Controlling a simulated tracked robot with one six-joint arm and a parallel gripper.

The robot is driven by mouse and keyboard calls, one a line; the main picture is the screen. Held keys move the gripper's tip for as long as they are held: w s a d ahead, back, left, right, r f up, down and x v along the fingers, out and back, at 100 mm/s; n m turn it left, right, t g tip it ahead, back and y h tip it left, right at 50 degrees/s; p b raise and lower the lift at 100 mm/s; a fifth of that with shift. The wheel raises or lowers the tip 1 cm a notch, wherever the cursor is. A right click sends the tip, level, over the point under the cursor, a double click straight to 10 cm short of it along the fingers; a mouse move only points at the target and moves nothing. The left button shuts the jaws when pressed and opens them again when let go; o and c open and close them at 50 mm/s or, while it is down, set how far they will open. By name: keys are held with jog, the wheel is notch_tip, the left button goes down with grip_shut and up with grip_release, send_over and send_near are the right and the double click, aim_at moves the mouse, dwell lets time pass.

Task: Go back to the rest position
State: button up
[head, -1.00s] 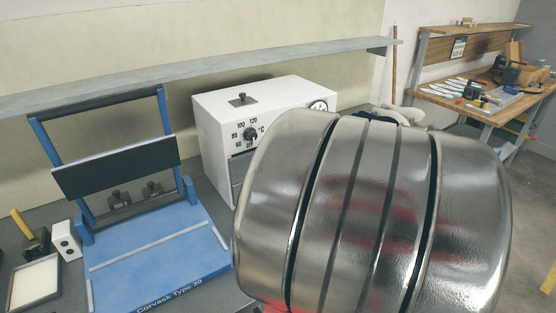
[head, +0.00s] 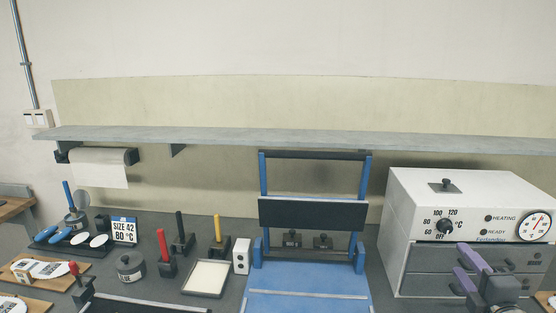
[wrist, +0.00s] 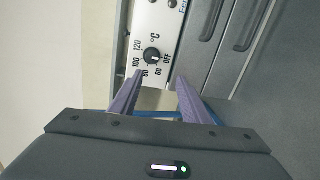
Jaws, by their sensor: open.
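My gripper (head: 470,270) shows at the lower right of the head view, in front of the drawers of the white oven (head: 422,194). Its two purple fingers are spread apart with nothing between them. In the wrist view my gripper (wrist: 152,97) is also open and empty, and its fingers point toward the oven's temperature dial (wrist: 152,55) and grey drawer fronts (wrist: 210,40). I cannot tell the exact gap between the fingertips and the oven.
A blue press (head: 310,290) with a raised frame stands left of the oven. Farther left are a white pad in a dark tray (head: 207,277), upright-handled tools, a size card (head: 124,230) and wooden boards (head: 45,271). A grey shelf (head: 300,139) runs along the wall above.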

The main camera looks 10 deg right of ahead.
jog(key=w+a+m+g, duration=0.5)
jog(key=a+m, duration=0.4)
jog(key=a, duration=0.3)
jog(key=s+a+f+m+g+y, duration=0.2)
jog(key=s+a, duration=0.4)
jog(key=a, duration=0.6)
jog(key=s+a+f+m+g+y, duration=0.2)
jog(key=s+a, duration=0.5)
jog(key=a, duration=0.5)
jog(key=shift+m+g+y, duration=0.7)
jog(key=shift+m+y, duration=0.2)
